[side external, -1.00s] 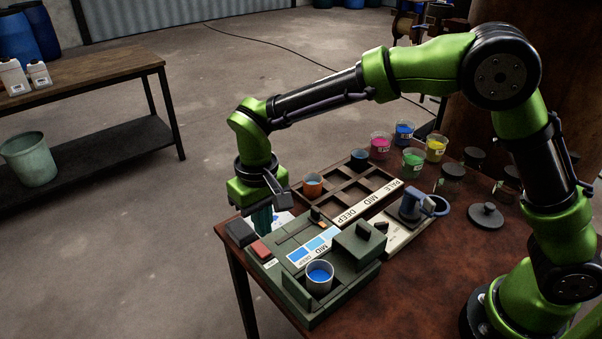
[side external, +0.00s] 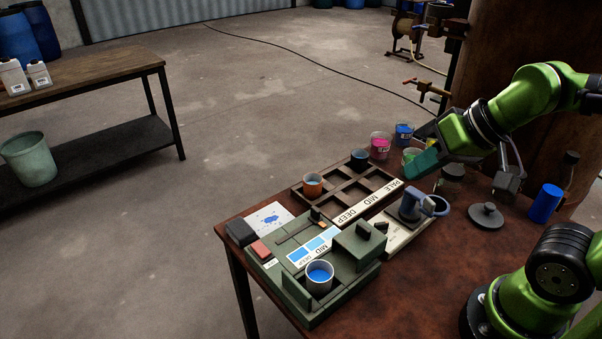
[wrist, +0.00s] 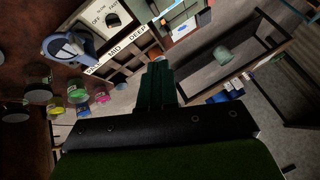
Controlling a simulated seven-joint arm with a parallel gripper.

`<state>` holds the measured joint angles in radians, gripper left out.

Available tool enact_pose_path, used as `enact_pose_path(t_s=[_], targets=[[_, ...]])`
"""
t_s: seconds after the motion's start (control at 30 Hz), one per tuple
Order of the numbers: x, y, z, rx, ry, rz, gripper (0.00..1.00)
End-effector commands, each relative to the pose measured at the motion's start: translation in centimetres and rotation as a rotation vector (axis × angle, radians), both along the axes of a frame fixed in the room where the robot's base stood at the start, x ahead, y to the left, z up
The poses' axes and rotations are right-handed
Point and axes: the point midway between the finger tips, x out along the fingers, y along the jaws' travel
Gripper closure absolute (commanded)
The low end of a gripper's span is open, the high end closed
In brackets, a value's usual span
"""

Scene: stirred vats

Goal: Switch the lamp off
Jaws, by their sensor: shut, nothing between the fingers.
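The green box (side external: 345,287) stands at the table's front left corner. In the wrist view the shut fingers (wrist: 157,75) point toward the rack and floor.
A wooden rack (side external: 349,190) holds an orange cup (side external: 313,185) and a dark cup. A blue clamp-like tool (side external: 411,205) stands on a plate; the wrist view shows a dial (wrist: 112,19) marked OFF, SLOW, FAST. Cups, a black lid (side external: 486,216) and a blue cylinder (side external: 545,203) stand to the right.

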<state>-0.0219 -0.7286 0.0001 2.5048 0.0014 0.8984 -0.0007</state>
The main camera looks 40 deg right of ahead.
Motion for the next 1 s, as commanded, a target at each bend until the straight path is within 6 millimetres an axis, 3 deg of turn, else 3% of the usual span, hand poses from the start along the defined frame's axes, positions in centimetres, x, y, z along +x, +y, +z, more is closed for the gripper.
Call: enact_pose_path(t_s=[0.4,0.57,1.0], targets=[[0.0,-0.4,0.7,0.001,-0.024,-0.016,1.00],[0.5,0.7,-0.6,0.001,0.043,0.031,1.00],[9.4,7.0,-1.2,-0.060,0.284,0.227,1.00]])
